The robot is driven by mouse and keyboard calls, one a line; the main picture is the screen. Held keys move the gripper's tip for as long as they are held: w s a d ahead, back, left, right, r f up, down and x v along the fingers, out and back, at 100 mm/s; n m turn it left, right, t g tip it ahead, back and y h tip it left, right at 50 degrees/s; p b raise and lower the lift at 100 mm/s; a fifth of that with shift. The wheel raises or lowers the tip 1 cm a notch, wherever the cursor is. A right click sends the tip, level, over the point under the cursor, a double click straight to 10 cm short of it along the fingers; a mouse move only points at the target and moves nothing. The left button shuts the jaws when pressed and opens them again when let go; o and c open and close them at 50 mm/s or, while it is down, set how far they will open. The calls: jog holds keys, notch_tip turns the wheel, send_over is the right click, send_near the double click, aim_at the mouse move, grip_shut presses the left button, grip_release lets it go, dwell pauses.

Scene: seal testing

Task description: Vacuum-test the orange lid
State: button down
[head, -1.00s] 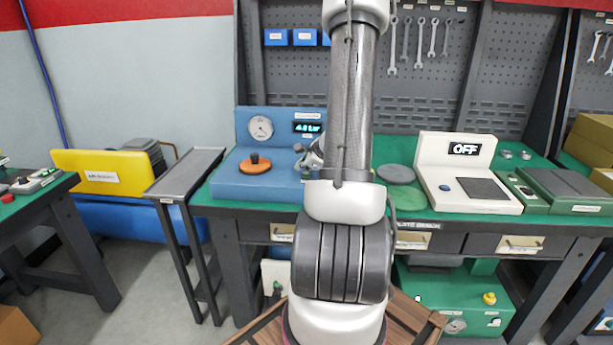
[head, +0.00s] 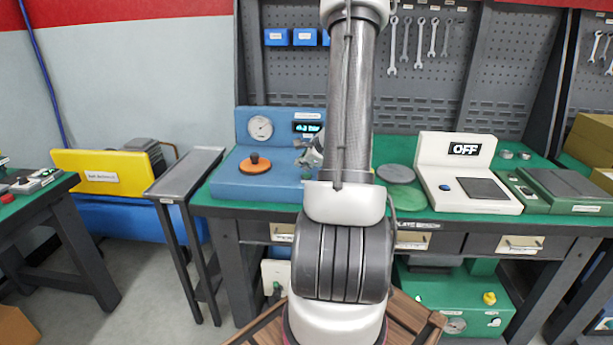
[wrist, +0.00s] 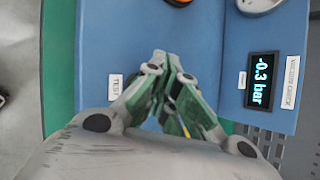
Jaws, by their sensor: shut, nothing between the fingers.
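The orange lid (head: 255,166) with its dark knob lies on the left of the blue vacuum tester (head: 232,188). Only a sliver of it shows at the wrist view's top edge (wrist: 178,2). The tester's display (wrist: 261,80) reads -0.3 bar in the wrist view; its round gauge (head: 260,128) is beside the display. My gripper (wrist: 160,58) is shut and empty, over the tester's blue top by the TEST label (wrist: 116,88). In the head view my arm partly hides it. No test button shows beneath the fingers, and contact cannot be told.
Right of my arm are a grey disc (head: 395,173), a green disc (head: 407,197) and a white device (head: 470,200) showing OFF. A narrow grey stand (head: 185,172) is left of the bench. Wrenches (head: 420,45) hang on the pegboard behind.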

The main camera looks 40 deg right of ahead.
jog(key=shift+r, duration=2.5)
